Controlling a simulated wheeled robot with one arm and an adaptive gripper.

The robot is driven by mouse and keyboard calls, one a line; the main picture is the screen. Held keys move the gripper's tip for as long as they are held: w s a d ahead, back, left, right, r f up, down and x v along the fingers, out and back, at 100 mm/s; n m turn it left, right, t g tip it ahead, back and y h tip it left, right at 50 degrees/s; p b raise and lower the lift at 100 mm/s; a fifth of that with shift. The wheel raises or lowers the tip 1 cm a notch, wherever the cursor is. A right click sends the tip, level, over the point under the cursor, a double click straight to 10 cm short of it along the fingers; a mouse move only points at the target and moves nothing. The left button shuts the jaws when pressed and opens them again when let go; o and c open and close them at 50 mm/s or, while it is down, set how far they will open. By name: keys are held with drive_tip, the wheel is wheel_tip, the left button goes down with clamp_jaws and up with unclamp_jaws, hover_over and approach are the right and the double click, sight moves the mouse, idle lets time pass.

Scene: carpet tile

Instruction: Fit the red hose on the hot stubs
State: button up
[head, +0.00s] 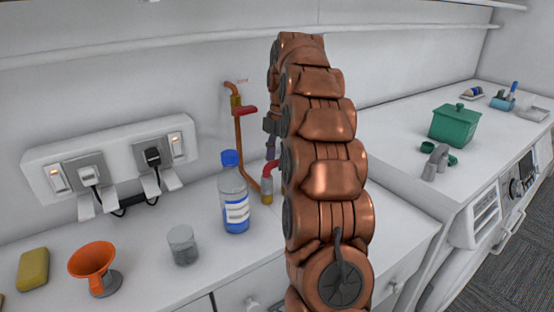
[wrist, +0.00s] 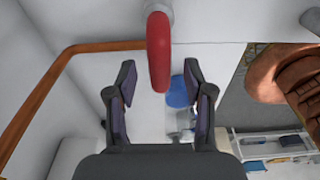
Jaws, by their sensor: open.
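The red hose (head: 267,171) is a short curved piece beside my arm in the head view, its lower end at a brass-coloured stub (head: 266,196) by the counter. I cannot tell how firmly it sits there. My arm hides its other end. In the wrist view the red hose (wrist: 158,50) runs from a pale fitting at the top down between my fingers. My gripper (wrist: 159,70) is open, a finger on each side of the hose with visible gaps. A finger of my gripper (head: 271,148) shows just above the hose in the head view.
A blue-capped bottle (head: 235,200) stands close left of the stub. A glass jar (head: 183,245), orange funnel (head: 93,262) and yellow sponge (head: 33,268) stand further left. A green pot (head: 454,124) stands right.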

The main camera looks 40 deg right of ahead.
drive_tip(key=shift+r+p, duration=2.7)
drive_tip(key=shift+r, duration=1.65)
